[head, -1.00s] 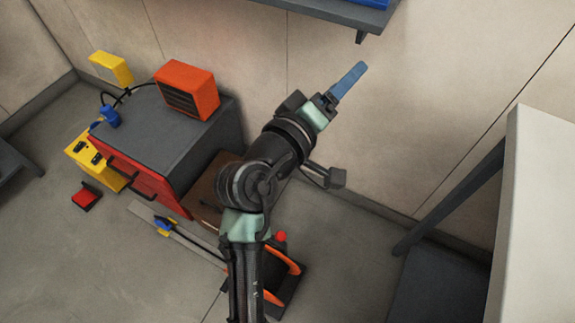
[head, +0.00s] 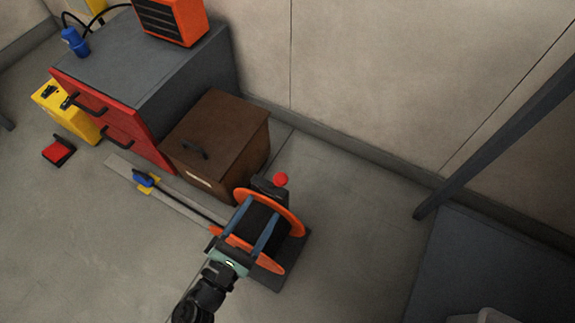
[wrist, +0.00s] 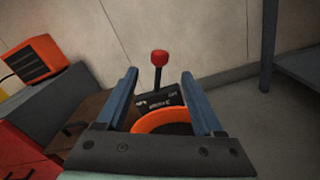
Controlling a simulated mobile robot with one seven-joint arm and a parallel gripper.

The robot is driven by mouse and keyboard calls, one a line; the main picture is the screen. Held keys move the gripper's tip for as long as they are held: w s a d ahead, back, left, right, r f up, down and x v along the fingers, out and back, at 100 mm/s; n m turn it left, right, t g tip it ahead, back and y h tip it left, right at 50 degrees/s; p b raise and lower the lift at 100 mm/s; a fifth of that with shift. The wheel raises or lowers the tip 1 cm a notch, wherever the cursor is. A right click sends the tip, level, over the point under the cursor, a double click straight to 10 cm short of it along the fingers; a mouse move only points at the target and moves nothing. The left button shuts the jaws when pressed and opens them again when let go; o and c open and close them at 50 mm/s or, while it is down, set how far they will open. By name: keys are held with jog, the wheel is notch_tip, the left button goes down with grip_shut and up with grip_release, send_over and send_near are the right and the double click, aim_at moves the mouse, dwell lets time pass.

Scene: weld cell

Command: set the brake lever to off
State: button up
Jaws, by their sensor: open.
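The brake lever is a short black stem with a red knob (head: 281,180), standing on the back of a reel with orange rims (head: 297,213). In the wrist view the red knob (wrist: 159,57) stands nearly upright behind a black plate (wrist: 166,100) with pale lettering too small to read surely. My gripper (head: 258,213) is over the reel, its two blue fingers apart and empty. In the wrist view the lever shows between and beyond the fingertips (wrist: 159,75), apart from them. Part of the reel is hidden under my gripper.
A brown box (head: 222,137) with a black handle stands left of the reel, beside a grey and red cabinet (head: 165,75). A flat rail (head: 180,205) lies on the floor to the left. A dark platform (head: 480,270) and post stand at right. Floor between is clear.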

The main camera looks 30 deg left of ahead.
aim_at(284, 174)
jog(key=w+b, duration=0.1)
jog(key=w, duration=0.3)
jog(key=w+b, duration=0.1)
jog(key=w, duration=0.3)
jog(key=w+b, duration=0.2)
jog(key=w, duration=0.2)
jog(key=shift+w+d, duration=0.25)
jog(key=shift+w, duration=0.15)
jog(key=shift+r, duration=0.1)
jog(key=shift+c, duration=0.3)
grip_shut()
dwell(0.4)
